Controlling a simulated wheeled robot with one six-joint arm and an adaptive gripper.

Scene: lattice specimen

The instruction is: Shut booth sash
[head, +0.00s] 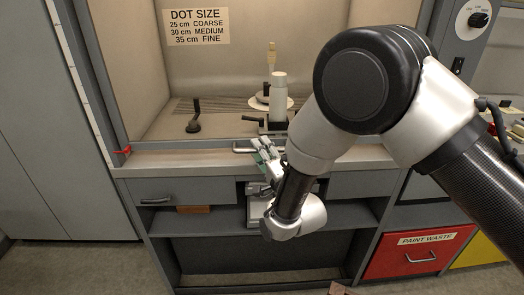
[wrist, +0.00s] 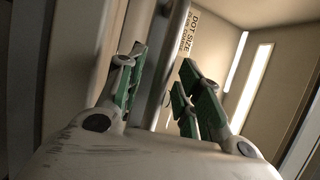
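The spray booth (head: 240,60) fills the upper part of the head view, with its interior visible. I cannot clearly tell the sash pane from the opening. A pale metal bar handle (head: 243,148) shows low at the booth front. A red marker (head: 124,150) sits low on the left frame, beside a tick-marked strip (head: 82,75). My gripper (head: 264,152) is just right of the handle. In the wrist view my gripper (wrist: 163,98) is open, green pads apart, with a metal bar (wrist: 171,65) running between them. Contact with the bar cannot be told.
Inside the booth stand a white bottle (head: 278,95), a pale turntable (head: 284,103) and a small black crank (head: 194,120). Grey drawers (head: 170,190) and an open shelf (head: 190,225) lie below. A red paint waste bin (head: 415,255) stands at lower right.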

